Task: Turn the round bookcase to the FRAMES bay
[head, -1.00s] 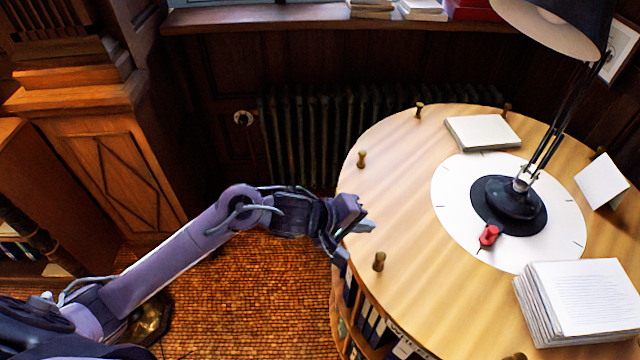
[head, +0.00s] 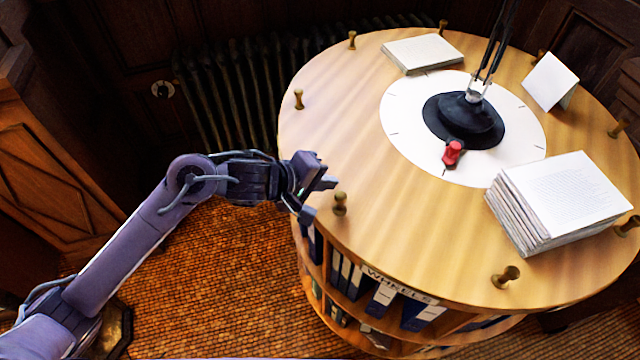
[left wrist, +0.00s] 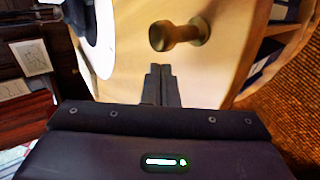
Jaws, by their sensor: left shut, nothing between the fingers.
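The round bookcase (head: 400,230) has a pale wooden top with brass pegs around its rim. A sign reading WHEELS (head: 400,284) is on its front side above shelves of binders. A white dial (head: 400,115) with a red pointer (head: 453,153) lies on the top. I see no FRAMES sign. My left gripper (head: 322,195) is shut and empty at the left rim, close to a brass peg (head: 340,204). In the left wrist view the shut fingers (left wrist: 160,84) point at the top, just below a peg (left wrist: 180,34); I cannot tell whether they touch. My right gripper is out of view.
On the top stand a black lamp (head: 464,118), a paper stack (head: 560,205), a flat book (head: 422,53) and a folded white card (head: 550,82). A radiator (head: 240,105) is behind. Tiled floor (head: 220,280) is open at the lower left.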

